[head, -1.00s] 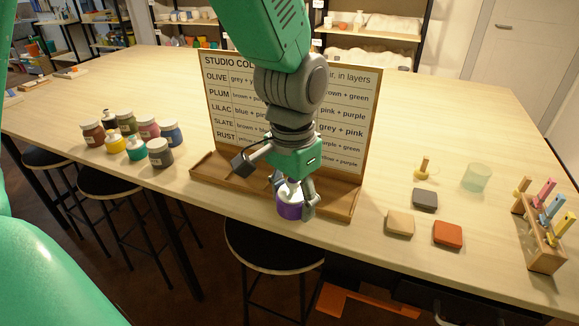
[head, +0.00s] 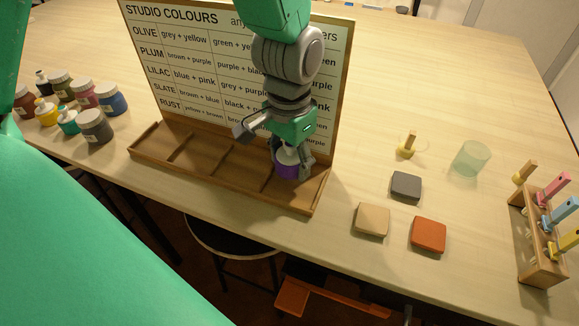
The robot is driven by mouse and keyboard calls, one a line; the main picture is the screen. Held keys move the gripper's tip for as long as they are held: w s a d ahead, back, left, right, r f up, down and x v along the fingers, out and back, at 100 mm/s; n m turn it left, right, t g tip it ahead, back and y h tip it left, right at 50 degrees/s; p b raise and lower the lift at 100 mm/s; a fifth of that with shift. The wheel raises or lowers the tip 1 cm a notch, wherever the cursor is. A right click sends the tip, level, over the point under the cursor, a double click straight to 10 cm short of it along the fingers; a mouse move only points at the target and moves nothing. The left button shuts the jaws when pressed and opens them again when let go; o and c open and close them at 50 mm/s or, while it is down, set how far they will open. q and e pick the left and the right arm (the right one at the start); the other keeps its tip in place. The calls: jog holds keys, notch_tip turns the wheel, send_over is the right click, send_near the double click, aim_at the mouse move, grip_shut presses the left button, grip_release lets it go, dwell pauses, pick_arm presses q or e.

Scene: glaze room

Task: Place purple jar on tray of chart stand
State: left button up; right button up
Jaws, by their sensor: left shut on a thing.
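The purple jar (head: 287,170) has a white lid and is held in my left gripper (head: 291,160), which is shut on it. The jar is at the right part of the wooden tray (head: 222,186) of the chart stand, in front of the chart board (head: 190,75). I cannot tell whether its base touches the tray floor. The tray has thin dividers, and its compartments to the left look empty. The gripper and wrist hide part of the chart's right column. My right gripper is not in view.
Several paint jars (head: 95,127) stand at the left. Grey (head: 406,186), beige (head: 371,219) and orange (head: 428,235) blocks lie right of the tray, near a greenish glass (head: 471,158) and a small wooden-handled tool (head: 407,148). A wooden rack (head: 535,245) with coloured tools stands far right.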

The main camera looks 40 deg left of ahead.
aim_at(298, 186)
pick_arm(q)
jog(key=f, duration=0.3)
jog(key=shift+s+d, duration=0.3)
jog(key=shift+d, duration=0.05)
jog(key=shift+w+d, duration=0.2)
jog(key=shift+d, duration=0.85)
jog(key=o, duration=1)
jog(key=shift+s+a+f, duration=0.1)
jog(key=shift+a+f, duration=0.05)
jog(key=shift+a, duration=0.15)
jog(key=shift+o, duration=0.6)
jog(key=shift+a, duration=0.4)
jog(key=shift+a+f, duration=0.2)
jog(key=shift+a, duration=0.3)
jog(key=shift+d+r, duration=0.2)
jog(key=shift+d, duration=0.7)
jog(key=shift+a+r, duration=0.3)
jog(key=shift+r, duration=0.15)
jog(key=r, duration=0.3)
jog(key=a+r, duration=0.1)
jog(key=r, duration=0.4)
jog(key=d+r+p, duration=0.1)
jog(key=r, duration=0.2)
jog(key=shift+d+r, duration=0.15)
jog(key=shift+r, duration=0.05)
jog(key=shift+a, duration=0.5)
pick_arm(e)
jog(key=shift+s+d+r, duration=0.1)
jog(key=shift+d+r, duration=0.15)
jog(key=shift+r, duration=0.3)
